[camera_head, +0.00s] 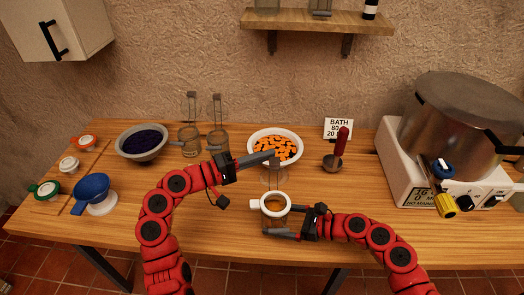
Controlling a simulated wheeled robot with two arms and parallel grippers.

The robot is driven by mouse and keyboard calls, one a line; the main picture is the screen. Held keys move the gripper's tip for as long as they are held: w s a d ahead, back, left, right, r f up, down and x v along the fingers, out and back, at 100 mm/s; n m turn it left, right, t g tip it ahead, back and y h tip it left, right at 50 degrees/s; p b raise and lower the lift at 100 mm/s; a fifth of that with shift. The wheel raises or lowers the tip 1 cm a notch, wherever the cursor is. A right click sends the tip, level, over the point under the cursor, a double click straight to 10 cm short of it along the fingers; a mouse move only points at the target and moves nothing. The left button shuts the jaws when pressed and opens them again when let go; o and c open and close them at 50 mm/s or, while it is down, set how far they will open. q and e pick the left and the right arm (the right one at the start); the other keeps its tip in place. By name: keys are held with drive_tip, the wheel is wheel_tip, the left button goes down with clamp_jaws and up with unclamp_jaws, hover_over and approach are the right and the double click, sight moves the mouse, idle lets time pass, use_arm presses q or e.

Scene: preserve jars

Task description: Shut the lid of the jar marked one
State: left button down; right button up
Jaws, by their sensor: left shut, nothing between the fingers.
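My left gripper (272,157) is shut and empty, above and behind this jar, in front of the bowl of orange pieces. My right gripper (268,233) is at the jar's front right. One finger runs along the jar's front; the other is hidden, so its grip is unclear.
Two glass jars (189,142) (218,143) with raised lids stand behind left. A dark-filled bowl (142,155), a white bowl (297,137) of orange pieces, a red-handled ladle (341,146) and a large pot (465,120) stand around. A blue funnel (91,188) is at left. The front right tabletop is clear.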

sight(270, 163)
use_arm(q)
drive_tip(key=shift+s, duration=0.1)
idle(0.3)
drive_tip(key=shift+s+d+r+m+h, duration=0.15)
drive_tip(key=shift+s+m+h, duration=0.55)
drive_tip(key=shift+s+m, duration=1)
drive_tip(key=s+m, duration=0.1)
drive_tip(key=m+h, duration=0.1)
drive_tip(key=m, duration=0.1)
drive_tip(key=shift+s+d+f, duration=0.15)
drive_tip(key=shift+s+f, duration=0.15)
drive_tip(key=shift+s, duration=0.1)
drive_tip(key=s+m, duration=0.1)
drive_tip(key=s+f+m+g+h, duration=0.1)
drive_tip(key=m, duration=0.3)
drive_tip(key=shift+s+d+f+g, duration=0.2)
drive_tip(key=shift+s+f+g, duration=0.1)
drive_tip(key=shift+s+g, duration=0.1)
drive_tip(key=shift+s+f+m+h, duration=0.2)
drive_tip(key=shift+s+m+h, duration=0.1)
drive_tip(key=shift+m, duration=0.1)
drive_tip(key=shift+s+d+f, duration=0.15)
drive_tip(key=shift+s+f, duration=0.55)
drive_tip(key=shift+f, duration=0.35)
drive_tip(key=shift+s+d+f, duration=0.1)
drive_tip(key=shift+s+f, duration=0.55)
drive_tip(key=shift+f, duration=0.55)
